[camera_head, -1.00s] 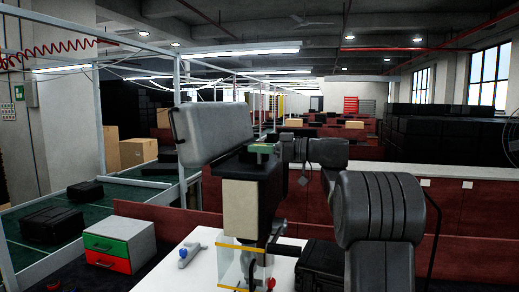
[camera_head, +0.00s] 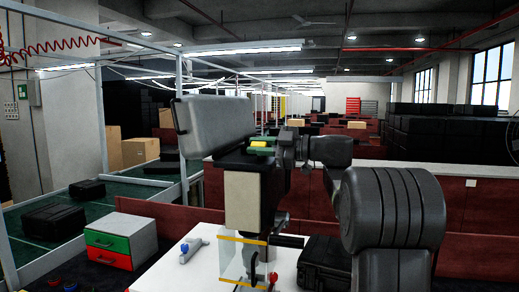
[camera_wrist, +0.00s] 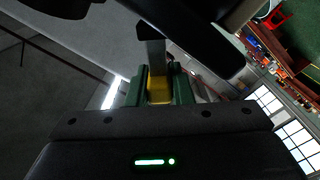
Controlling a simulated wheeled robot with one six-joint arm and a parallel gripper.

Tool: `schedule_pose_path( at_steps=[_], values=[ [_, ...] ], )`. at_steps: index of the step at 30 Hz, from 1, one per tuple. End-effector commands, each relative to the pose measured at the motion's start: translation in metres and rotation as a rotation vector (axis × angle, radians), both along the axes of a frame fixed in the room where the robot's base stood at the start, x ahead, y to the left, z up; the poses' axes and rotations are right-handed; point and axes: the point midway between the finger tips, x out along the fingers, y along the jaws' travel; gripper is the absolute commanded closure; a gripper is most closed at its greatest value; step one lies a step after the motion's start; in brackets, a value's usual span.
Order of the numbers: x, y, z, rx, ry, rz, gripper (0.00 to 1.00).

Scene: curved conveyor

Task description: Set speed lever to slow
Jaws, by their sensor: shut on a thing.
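My gripper (camera_wrist: 157,88) fills the middle of the wrist view, with two green fingers closed on a yellow piece (camera_wrist: 158,90). A grey bar and a dark block stand just beyond that piece. In the head view, the yellow piece (camera_head: 258,143) shows between green parts at the centre, above a cream block (camera_head: 243,200). It is high above the white table. I cannot tell whether the yellow piece is the speed lever; no lever is otherwise clearly seen, and its setting cannot be read.
A drawer box (camera_head: 140,235) with green and red drawers stands left. A green-topped conveyor (camera_head: 100,210) lies farther left, carrying black cases.

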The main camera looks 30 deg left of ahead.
Motion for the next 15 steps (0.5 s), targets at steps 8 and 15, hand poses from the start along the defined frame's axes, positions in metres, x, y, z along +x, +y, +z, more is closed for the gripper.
schedule_pose_path(
  at_steps=[8,15],
  values=[
    [-0.0047,-0.0015,-0.0062,0.039,-0.122,0.000,1.00],
    [-0.0059,-0.0018,-0.0071,0.051,-0.163,0.001,1.00]
  ],
)
